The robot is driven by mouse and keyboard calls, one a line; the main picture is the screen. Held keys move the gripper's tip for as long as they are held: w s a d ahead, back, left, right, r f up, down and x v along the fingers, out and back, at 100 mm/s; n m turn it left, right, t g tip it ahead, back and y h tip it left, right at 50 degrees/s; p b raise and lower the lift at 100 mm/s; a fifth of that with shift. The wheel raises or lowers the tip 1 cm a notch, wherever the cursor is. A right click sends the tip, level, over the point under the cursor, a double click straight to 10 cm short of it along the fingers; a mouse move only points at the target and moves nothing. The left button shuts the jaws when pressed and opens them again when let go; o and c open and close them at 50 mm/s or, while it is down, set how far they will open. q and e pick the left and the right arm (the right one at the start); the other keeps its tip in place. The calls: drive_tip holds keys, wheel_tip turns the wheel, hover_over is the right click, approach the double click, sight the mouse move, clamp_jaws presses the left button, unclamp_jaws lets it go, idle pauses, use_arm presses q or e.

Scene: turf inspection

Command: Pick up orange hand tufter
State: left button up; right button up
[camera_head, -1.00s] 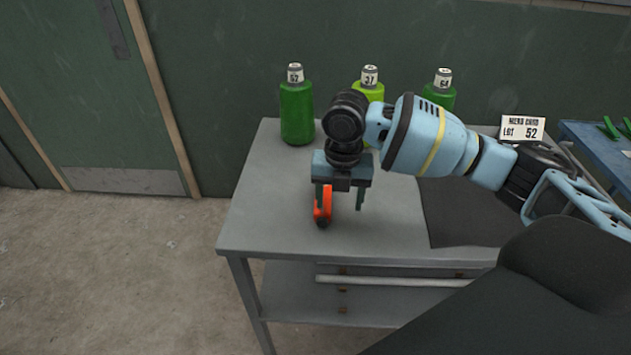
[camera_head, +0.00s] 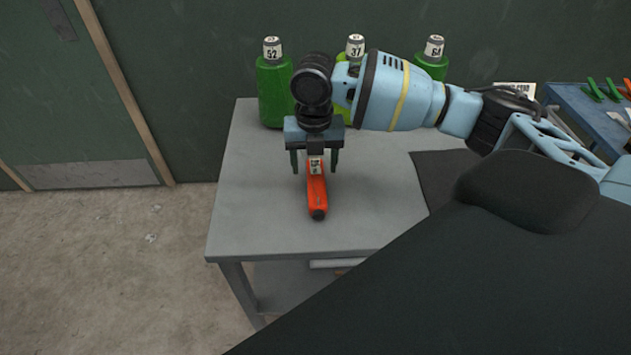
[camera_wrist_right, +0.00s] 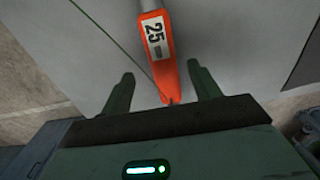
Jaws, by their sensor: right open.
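The orange hand tufter (camera_head: 317,194) lies on the grey table (camera_head: 250,225) near its front left part. In the right wrist view the tufter (camera_wrist_right: 160,62) bears a white label reading 25, and its narrow end points between the fingers. My right gripper (camera_head: 316,172) is open and empty, with one finger on each side of the tufter. In the right wrist view the open fingers of the gripper (camera_wrist_right: 160,88) stand apart from it. I cannot tell the height between fingertips and table. My left gripper is not in view.
Green bottles labelled 52 (camera_head: 274,88), 37 (camera_head: 354,50) and 64 (camera_head: 430,66) stand at the table's back. A dark mat (camera_head: 438,172) lies to the right. A blue table (camera_head: 585,115) with green-handled tools (camera_head: 596,90) is at the far right.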

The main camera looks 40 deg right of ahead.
sight(316, 177)
drive_tip(key=shift+s+d+f, duration=0.15)
drive_tip(key=shift+f, duration=2.4)
drive_tip(key=shift+c, duration=0.3)
drive_tip(key=shift+r, duration=0.1)
clamp_jaws()
drive_tip(key=shift+r, duration=0.1)
